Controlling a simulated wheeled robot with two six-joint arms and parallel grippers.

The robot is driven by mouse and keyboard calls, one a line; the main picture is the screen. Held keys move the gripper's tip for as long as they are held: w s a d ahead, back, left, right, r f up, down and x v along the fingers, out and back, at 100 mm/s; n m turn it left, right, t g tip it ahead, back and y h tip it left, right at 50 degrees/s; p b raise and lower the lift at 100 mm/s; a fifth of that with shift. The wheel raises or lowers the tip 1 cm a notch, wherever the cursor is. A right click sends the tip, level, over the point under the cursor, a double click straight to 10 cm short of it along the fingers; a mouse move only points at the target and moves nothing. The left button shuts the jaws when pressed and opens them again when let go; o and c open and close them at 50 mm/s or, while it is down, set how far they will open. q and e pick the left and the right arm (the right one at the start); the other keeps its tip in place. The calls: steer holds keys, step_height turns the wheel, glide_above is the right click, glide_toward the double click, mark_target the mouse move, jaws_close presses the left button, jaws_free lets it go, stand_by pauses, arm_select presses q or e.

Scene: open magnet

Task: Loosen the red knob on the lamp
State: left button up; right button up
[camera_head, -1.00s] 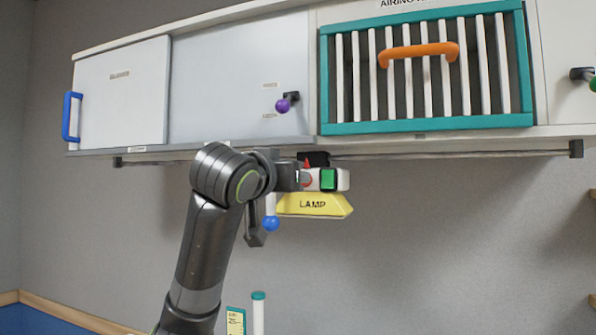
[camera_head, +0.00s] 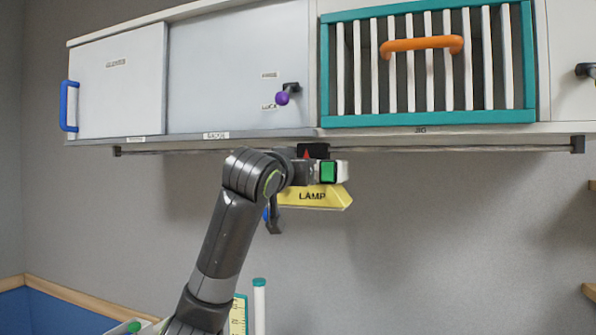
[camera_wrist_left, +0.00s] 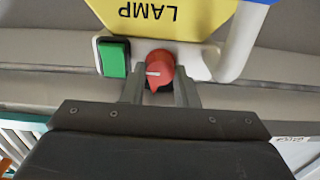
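The yellow lamp (camera_head: 330,197) hangs under the cabinet, with a white bar that carries a green square button (camera_head: 328,172). The red knob (camera_wrist_left: 160,68) with its white line shows in the left wrist view, beside the green button (camera_wrist_left: 114,58). The lamp (camera_wrist_left: 160,14) is upside down there. My left gripper (camera_wrist_left: 160,92) is open, with one finger on each side of the knob. I cannot tell whether the fingers touch it. In the head view my left gripper (camera_head: 308,173) is at the white bar and hides the knob. My right gripper is not in view.
The cabinet's lower edge (camera_head: 420,130) and a thin rail (camera_head: 480,149) run just above the gripper. A small red pointer on a black block (camera_head: 315,150) sits close above it. A blue-ended white lever (camera_wrist_left: 243,38) is beside the knob. The wall right of the lamp is clear.

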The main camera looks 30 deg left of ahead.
arm_select(q)
steer(key=c, duration=0.3)
steer(key=shift+a+f+n+b, duration=0.1)
steer(key=shift+n+b, duration=4.3)
steer(key=shift+n, duration=0.05)
steer(key=shift+a+f+n+b, duration=0.1)
steer(key=shift+n+b, duration=4.25)
steer(key=shift+n, duration=0.1)
